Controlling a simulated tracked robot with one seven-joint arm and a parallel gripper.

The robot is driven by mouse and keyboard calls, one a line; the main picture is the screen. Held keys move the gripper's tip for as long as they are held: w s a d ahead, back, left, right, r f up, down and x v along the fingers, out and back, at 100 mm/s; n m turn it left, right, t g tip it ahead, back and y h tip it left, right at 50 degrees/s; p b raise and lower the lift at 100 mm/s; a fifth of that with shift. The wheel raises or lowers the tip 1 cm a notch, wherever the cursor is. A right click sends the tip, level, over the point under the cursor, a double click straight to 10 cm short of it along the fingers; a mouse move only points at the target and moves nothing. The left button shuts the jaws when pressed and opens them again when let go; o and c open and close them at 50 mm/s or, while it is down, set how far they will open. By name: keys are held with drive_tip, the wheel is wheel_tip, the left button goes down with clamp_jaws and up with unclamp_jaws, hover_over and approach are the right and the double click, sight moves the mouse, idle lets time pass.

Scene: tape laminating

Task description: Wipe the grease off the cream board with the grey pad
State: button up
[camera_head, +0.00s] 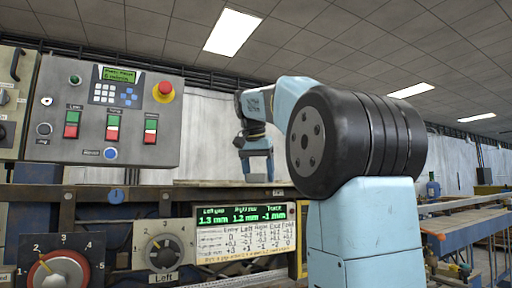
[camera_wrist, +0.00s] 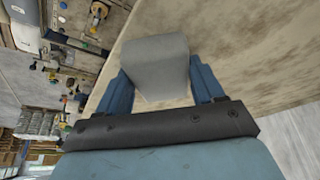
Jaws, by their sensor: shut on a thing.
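My gripper (camera_wrist: 163,82) is shut on the grey pad (camera_wrist: 155,58), which sits between its two blue fingers in the wrist view. In the head view my gripper (camera_head: 257,176) points down just above a pale cream surface edge. The pad cannot be made out there. A cream-tan surface, which looks like the cream board (camera_wrist: 245,55), lies beyond the pad in the wrist view. Whether the pad touches the board is not clear. My arm hides part of the head view.
A grey control box (camera_head: 125,118) with buttons and a red emergency stop (camera_head: 164,92) stands at left. Below are dial panels (camera_head: 163,247) and a lit green display (camera_head: 244,214) with a printed card (camera_head: 242,240). A blue-railed conveyor (camera_head: 465,222) is at far right.

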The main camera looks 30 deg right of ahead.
drive_tip(key=shift+r, duration=4.05)
drive_tip(key=shift+d, duration=0.1)
